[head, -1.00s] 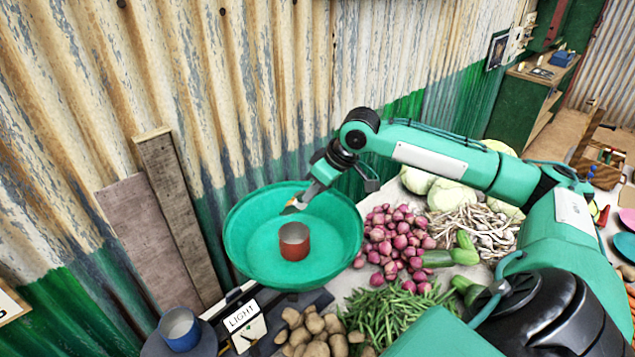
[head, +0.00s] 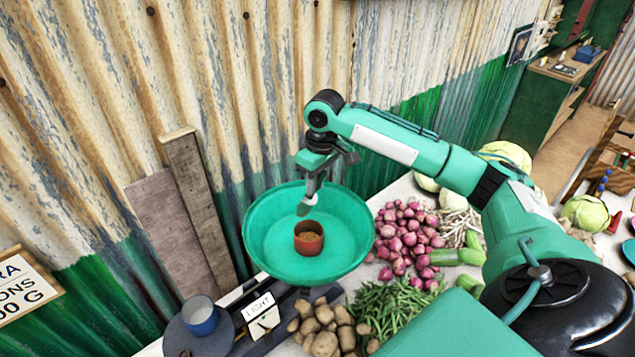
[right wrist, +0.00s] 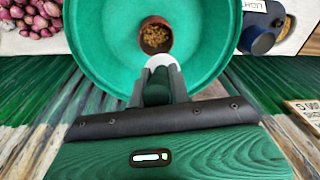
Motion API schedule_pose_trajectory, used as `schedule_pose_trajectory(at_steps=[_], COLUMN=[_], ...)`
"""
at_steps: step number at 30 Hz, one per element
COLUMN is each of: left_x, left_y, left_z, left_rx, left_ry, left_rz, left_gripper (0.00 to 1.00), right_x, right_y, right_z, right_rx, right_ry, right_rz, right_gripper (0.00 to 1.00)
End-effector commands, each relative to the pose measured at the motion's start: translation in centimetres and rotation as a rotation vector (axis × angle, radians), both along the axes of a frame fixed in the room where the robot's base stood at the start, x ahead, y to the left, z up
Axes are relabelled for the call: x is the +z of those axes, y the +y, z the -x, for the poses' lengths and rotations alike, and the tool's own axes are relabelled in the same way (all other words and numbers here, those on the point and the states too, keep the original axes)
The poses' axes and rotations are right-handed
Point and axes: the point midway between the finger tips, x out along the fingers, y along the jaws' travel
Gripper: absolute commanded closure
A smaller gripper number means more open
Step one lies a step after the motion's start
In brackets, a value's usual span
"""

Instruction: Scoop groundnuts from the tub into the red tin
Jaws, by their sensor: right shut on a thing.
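The red tin (head: 308,240) stands upright in the wide green pan (head: 262,235). Brown groundnuts (head: 309,236) lie inside the tin, and they also show in the right wrist view (right wrist: 155,37). My right gripper (head: 312,183) points down over the back part of the pan, just behind the tin. It is shut on a scoop (head: 307,204), whose pale end hangs tipped downward near the tin's rim. In the right wrist view the scoop's tip (right wrist: 163,61) shows beside the tin; most of the scoop is hidden. The groundnut tub cannot be made out. My left gripper is not in view.
A blue cup (head: 200,318) stands on a dark round plate at the left, near a card reading LIGHT (head: 260,312). Potatoes (head: 325,330), green beans (head: 400,305) and red onions (head: 405,235) lie around the pan. A corrugated wall (head: 230,90) rises close behind.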

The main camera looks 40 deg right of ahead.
Motion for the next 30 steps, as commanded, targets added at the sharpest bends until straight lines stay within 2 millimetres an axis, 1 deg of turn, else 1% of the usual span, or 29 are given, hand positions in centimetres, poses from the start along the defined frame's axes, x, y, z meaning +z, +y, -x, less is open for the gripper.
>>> schedule_pose_trajectory(at_steps=[5, 8, 12, 16, 30], left_x=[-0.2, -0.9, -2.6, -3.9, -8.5], left_y=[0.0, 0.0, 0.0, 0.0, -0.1], left_z=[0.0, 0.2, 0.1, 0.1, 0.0], left_rx=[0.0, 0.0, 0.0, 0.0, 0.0], left_ry=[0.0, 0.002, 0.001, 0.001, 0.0], left_rz=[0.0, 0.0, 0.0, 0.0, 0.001], left_gripper=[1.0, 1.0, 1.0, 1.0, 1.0], right_x=[-0.1, -0.2, -0.1, 0.2, 1.0], right_y=[0.0, -0.2, -0.2, -0.1, -0.1], right_z=[0.0, 0.2, 0.2, 0.1, 0.1], right_rx=[0.0, -0.001, 0.0, -0.001, 0.0], right_ry=[-0.012, -0.071, -0.198, -0.287, -0.511], right_rz=[-0.006, -0.037, -0.102, -0.149, -0.269], right_gripper=[1.0, 1.0, 1.0, 1.0, 1.0])
